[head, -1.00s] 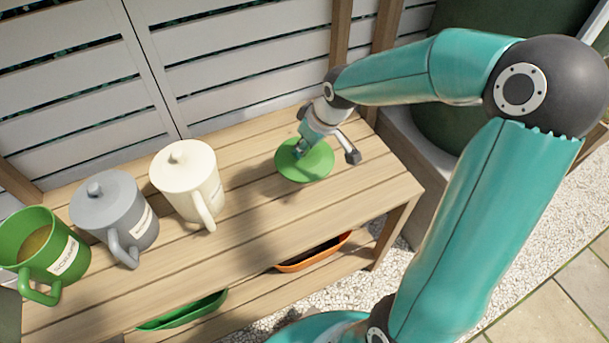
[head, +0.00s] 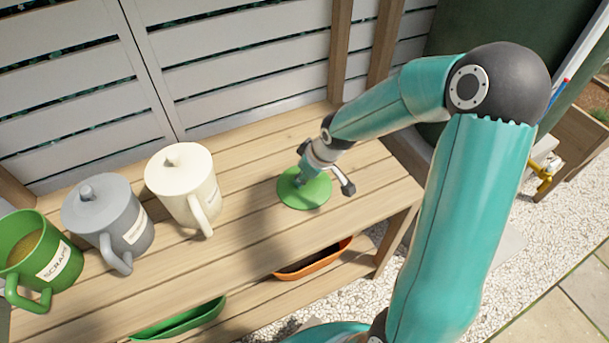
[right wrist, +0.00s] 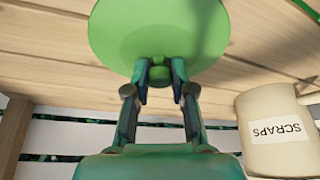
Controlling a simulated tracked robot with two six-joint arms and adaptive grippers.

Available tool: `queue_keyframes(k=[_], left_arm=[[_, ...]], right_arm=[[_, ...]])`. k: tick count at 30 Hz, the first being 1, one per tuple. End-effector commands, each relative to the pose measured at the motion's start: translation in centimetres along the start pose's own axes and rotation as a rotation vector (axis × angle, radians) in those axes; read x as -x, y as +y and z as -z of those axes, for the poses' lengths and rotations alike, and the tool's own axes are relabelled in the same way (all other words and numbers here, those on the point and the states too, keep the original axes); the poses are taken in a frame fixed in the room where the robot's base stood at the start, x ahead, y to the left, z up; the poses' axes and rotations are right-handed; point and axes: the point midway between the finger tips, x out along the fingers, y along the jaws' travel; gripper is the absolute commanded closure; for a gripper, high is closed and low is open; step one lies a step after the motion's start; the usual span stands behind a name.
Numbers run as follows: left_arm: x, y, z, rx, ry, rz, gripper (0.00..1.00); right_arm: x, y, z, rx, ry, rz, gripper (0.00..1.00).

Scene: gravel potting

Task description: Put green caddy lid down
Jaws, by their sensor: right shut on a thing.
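The green caddy lid (head: 304,194) is a round disc at the right part of the wooden bench top. My right gripper (head: 305,178) is above it and shut on its knob. The right wrist view shows the lid (right wrist: 150,30) with its green knob between the two fingertips (right wrist: 160,72). The lid looks level and at or very close to the planks; I cannot tell whether it touches them. The open green caddy (head: 38,258), labelled as scraps, stands at the far left with brownish contents showing. My left gripper is not in view.
A grey lidded caddy (head: 110,222) and a cream lidded caddy (head: 184,188) stand left of the lid; the cream one also shows in the right wrist view (right wrist: 280,130). The slatted bench (head: 262,216) is clear between cream caddy and lid. Orange (head: 315,262) and green (head: 178,320) trays sit below.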

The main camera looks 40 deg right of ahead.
Motion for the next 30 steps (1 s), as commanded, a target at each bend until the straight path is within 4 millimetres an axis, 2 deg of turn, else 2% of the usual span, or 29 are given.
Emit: queue_keyframes(k=[2, 3, 7, 16, 20, 23, 30], left_arm=[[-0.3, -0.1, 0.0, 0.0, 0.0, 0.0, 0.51], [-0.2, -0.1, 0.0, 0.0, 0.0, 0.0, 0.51], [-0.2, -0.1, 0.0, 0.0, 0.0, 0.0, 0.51], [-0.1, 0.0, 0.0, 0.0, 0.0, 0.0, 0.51], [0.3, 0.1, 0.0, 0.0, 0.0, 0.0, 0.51], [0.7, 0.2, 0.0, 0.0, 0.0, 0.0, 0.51], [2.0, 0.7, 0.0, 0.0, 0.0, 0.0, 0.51]], right_arm=[[-0.3, 0.0, -0.1, 0.0, 0.0, 0.0, 1.0], [-0.2, 0.0, 0.0, 0.001, 0.0, 0.0, 0.72], [-0.1, 0.0, 0.0, 0.001, 0.0, 0.0, 0.51], [-0.1, -0.1, 0.0, 0.001, 0.0, 0.001, 0.51], [0.6, 0.0, 0.1, 0.002, 0.0, -0.001, 0.51], [2.0, 0.0, 0.2, 0.0, 0.002, -0.002, 0.51], [6.8, 0.0, 0.3, 0.001, 0.004, -0.002, 0.51]])
